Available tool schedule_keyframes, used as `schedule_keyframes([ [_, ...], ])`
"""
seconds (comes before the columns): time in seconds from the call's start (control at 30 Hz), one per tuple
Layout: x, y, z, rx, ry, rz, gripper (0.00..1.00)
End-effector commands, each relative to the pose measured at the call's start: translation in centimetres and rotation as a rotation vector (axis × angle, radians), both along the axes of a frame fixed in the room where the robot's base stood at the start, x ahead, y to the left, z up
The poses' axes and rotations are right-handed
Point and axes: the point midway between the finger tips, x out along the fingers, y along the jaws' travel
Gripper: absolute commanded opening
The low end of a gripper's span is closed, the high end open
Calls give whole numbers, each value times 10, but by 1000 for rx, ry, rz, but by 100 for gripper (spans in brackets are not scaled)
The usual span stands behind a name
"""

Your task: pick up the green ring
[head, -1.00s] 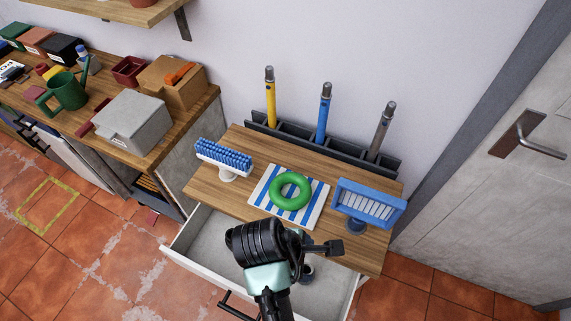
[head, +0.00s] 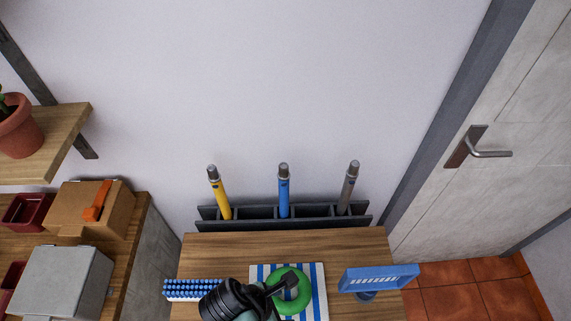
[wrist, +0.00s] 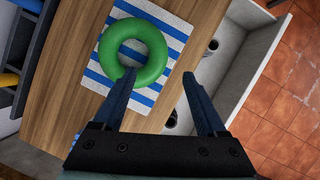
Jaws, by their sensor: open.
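The green ring (head: 291,290) lies flat on a blue-and-white striped mat (head: 318,283) on the wooden table (head: 345,243). In the head view my arm covers part of the ring's left side. The wrist view shows the ring (wrist: 157,37) on the striped mat (wrist: 177,27) more fully. My gripper (wrist: 160,77) is open, with its fingers apart and nothing between them. The left fingertip overlaps the ring's lower edge in that view; I cannot tell whether they touch. The right fingertip is beyond the mat's edge, toward the drawer.
A blue bristle brush (head: 185,290) stands left of the mat and a blue framed piece (head: 378,278) stands right. A dark rack (head: 255,224) with yellow, blue and grey handles runs along the back. An open drawer (wrist: 245,55) shows in the wrist view.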

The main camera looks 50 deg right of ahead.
Motion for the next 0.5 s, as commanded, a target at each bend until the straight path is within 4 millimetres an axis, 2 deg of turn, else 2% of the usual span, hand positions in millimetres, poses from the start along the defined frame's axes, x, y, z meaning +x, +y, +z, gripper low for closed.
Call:
schedule_keyframes([
  [0.1,-2,-5,-14,0,0,-1,74],
  [0.33,-5,-13,-27,0,0,-1,74],
  [0.5,-8,-25,-46,1,0,-2,74],
])
